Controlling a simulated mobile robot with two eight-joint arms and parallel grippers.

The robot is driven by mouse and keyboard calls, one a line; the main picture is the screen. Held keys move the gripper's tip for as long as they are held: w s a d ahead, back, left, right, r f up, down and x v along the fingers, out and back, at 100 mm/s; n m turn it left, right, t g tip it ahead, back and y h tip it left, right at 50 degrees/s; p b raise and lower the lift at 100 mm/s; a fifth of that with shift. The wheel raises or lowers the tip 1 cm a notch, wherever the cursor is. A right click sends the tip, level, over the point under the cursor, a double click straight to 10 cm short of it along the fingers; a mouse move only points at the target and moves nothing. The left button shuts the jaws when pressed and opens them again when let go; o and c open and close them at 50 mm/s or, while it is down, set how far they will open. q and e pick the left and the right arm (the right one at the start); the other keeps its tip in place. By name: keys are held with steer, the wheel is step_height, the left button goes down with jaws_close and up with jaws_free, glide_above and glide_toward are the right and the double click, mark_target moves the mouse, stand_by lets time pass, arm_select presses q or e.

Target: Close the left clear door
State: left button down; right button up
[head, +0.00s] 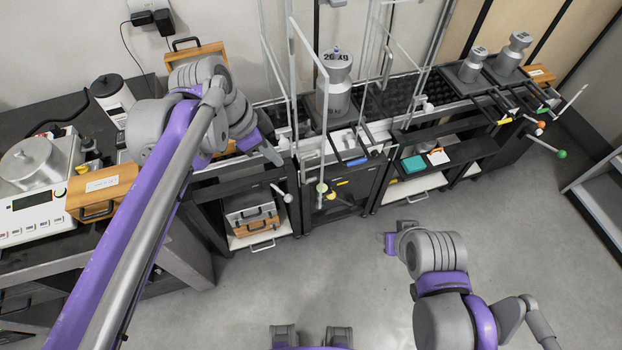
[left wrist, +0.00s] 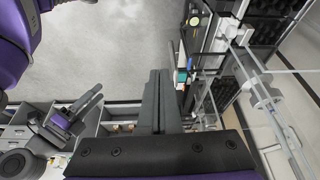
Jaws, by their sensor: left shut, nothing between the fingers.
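The left clear door (head: 308,105) is a see-through panel in a thin pale metal frame. In the head view it stands open, jutting from the weighing case toward me. My left gripper (head: 272,157) is just left of the door's frame, in front of the table edge. Its fingers are together and empty; they also show in the left wrist view (left wrist: 160,98). Pale frame bars and a clear panel (left wrist: 268,105) show right of the fingers there, apart from them. My right gripper (head: 390,243) is low over the floor, far from the door, its fingers unclear.
A steel weight (head: 336,85) marked 20 KG stands inside the clear case. More weights (head: 473,65) stand to the right. A white balance (head: 35,190) and a wooden box (head: 100,190) are on the left table. Knobbed levers jut from the table front. The floor before it is clear.

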arm_select(q)
glide_above(320, 177)
steer(key=a, duration=0.2)
step_height(320, 177, down, 9)
steer(key=shift+s+a, duration=0.15)
steer(key=shift+s, duration=0.25)
